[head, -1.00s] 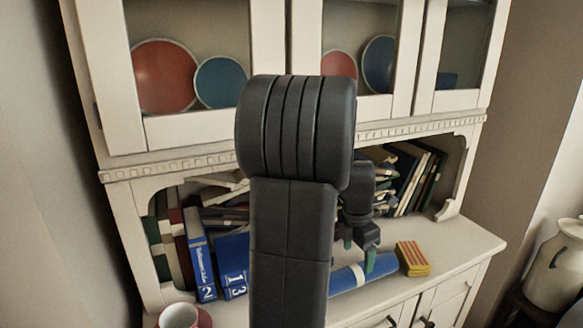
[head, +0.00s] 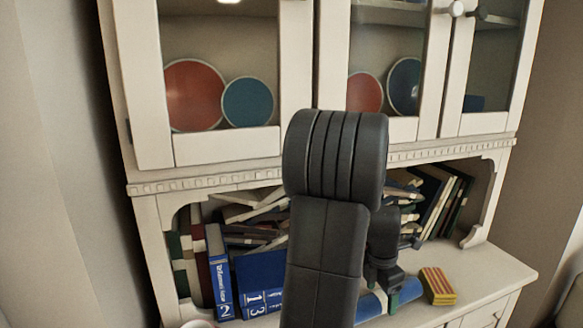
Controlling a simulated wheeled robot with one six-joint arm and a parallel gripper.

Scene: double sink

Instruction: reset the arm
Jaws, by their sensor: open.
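My gripper (head: 386,297) shows low behind my dark arm link, over the hutch's counter. One green-tipped finger is visible beside a blue rolled object (head: 372,307). The rest of the gripper is largely hidden by my arm. It is open, and I see nothing held in it. I cannot tell whether the finger touches the blue object.
A cream hutch (head: 230,177) fills the view, with red and blue plates behind its upper doors. Books (head: 218,272) fill the shelf below on both sides. A yellow-and-red striped box (head: 437,286) sits on the counter right of my gripper.

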